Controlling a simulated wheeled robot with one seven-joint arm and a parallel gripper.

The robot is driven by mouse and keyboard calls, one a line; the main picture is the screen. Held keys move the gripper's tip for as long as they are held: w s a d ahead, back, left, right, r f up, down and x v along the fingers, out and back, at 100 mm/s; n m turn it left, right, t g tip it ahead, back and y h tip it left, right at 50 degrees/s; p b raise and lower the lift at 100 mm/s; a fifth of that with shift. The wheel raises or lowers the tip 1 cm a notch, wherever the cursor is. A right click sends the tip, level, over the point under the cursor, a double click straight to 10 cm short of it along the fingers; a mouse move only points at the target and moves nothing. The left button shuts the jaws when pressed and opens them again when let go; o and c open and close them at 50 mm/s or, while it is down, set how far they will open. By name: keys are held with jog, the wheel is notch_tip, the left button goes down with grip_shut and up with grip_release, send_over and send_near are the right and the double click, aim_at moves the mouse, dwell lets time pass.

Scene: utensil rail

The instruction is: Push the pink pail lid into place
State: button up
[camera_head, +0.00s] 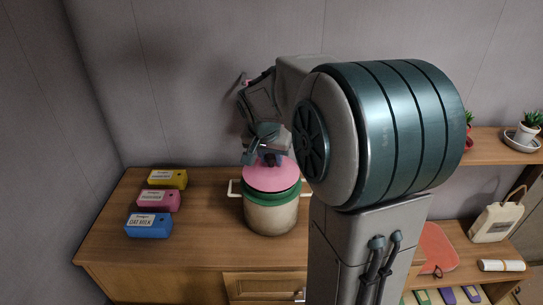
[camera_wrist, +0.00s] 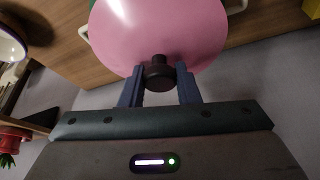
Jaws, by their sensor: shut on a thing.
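The pink lid (camera_head: 271,177) is at the mouth of a cream pail (camera_head: 270,218) with a green rim (camera_head: 262,199) on the wooden counter. In the wrist view the pink lid (camera_wrist: 160,32) fills the top middle, with its black knob (camera_wrist: 158,75) towards me. My gripper (camera_head: 268,157) is above the lid, and in the wrist view its fingers (camera_wrist: 159,82) are shut on the knob from both sides. Some green rim shows below the lid in the head view. I cannot tell whether the lid is seated or slightly raised; my arm hides part of the right side.
Yellow (camera_head: 168,179), pink (camera_head: 158,201) and blue (camera_head: 148,225) labelled boxes stand left of the pail. A wall is close behind. The counter's front left is clear.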

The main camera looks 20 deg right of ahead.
jog(key=shift+f+b, duration=0.65)
jog(key=shift+f, duration=0.1)
jog(key=o, duration=1.1)
jog(key=shift+r, duration=0.1)
jog(key=shift+c, duration=0.2)
jog(key=v, duration=1.4)
jog(key=shift+s, duration=0.1)
jog(key=s+a+f+n+y+p, duration=0.1)
jog(key=s+a+f+n, duration=0.2)
jog(key=s+f, duration=0.3)
jog(key=s+a+f+n+y+p, duration=0.1)
jog(key=s+f+n, duration=0.4)
jog(key=s, duration=0.6)
jog(key=a+f+y, duration=0.1)
jog(key=a, duration=0.1)
jog(key=shift+a+f+g, duration=0.3)
jog(key=shift+f, duration=0.1)
